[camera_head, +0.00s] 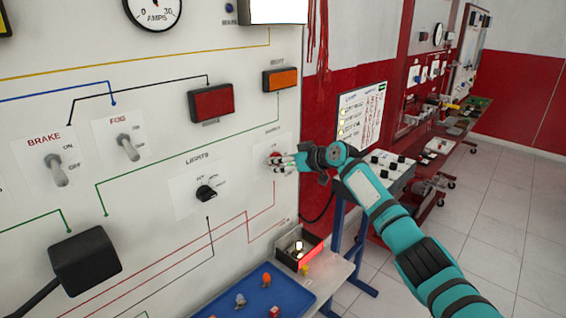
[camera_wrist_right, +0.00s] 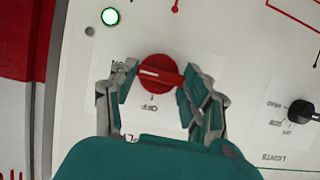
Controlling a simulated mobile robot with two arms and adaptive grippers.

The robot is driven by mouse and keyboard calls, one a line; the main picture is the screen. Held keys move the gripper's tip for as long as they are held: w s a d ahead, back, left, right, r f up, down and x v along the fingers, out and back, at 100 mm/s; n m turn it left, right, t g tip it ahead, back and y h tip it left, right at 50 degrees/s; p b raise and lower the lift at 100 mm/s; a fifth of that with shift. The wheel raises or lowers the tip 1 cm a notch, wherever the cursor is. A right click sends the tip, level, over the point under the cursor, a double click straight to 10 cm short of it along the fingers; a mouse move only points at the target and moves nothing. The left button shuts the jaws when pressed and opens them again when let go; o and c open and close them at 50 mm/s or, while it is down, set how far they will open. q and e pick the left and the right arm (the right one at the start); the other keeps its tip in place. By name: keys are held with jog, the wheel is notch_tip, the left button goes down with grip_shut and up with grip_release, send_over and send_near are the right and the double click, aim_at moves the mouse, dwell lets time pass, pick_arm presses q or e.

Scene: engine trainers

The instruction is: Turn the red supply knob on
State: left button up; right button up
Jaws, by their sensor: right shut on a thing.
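The red supply knob (camera_wrist_right: 160,73) is on a white label plate on the panel; the plate reads upside down in the wrist view, with OFF beside the knob. In the head view, the right gripper (camera_head: 277,160) reaches the panel from the right and covers most of the red knob (camera_head: 272,155). My left gripper is not in view.
A round lit lamp (camera_wrist_right: 110,16) is near the knob. The black lights knob (camera_head: 207,193) and the brake switch (camera_head: 60,170) and fog switch (camera_head: 128,147) are further left. Below are a blue tray (camera_head: 225,305) and an open box (camera_head: 300,258). Free floor lies at the right.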

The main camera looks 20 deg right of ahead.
jog(key=o, duration=1.2)
jog(key=shift+c, duration=0.2)
jog(key=shift+d, duration=0.1)
jog(key=v, duration=1.2)
